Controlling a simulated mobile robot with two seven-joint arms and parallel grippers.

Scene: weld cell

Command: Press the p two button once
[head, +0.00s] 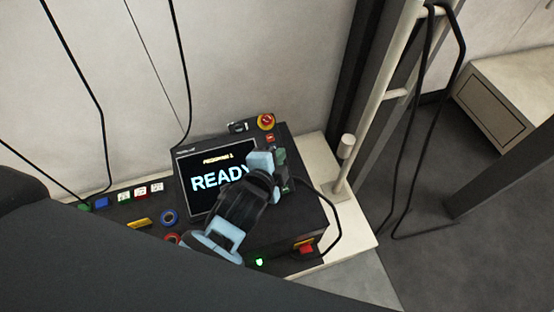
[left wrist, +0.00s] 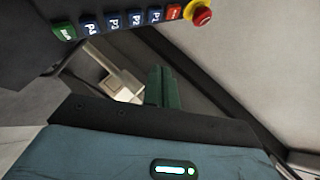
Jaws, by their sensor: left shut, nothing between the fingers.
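The P2 button (left wrist: 134,18) is a blue key in a row on the control box, seen in the left wrist view. It sits between P3 (left wrist: 113,22) and P1 (left wrist: 153,15). In the head view my left gripper covers that part of the row. My left gripper (head: 281,156) is over the right side of the box's panel, with its green fingers together and empty. The fingers also show in the left wrist view (left wrist: 159,86), apart from P2 in the picture. I cannot tell their height above the keys. The screen (head: 208,181) reads READY. My right gripper is not in view.
A red emergency stop (head: 265,121) on yellow and a red button (head: 270,138) are at the top of the row. A green RUN key (left wrist: 64,31) is at the other end. A pale post (head: 346,160) stands right of the box. Cables hang nearby.

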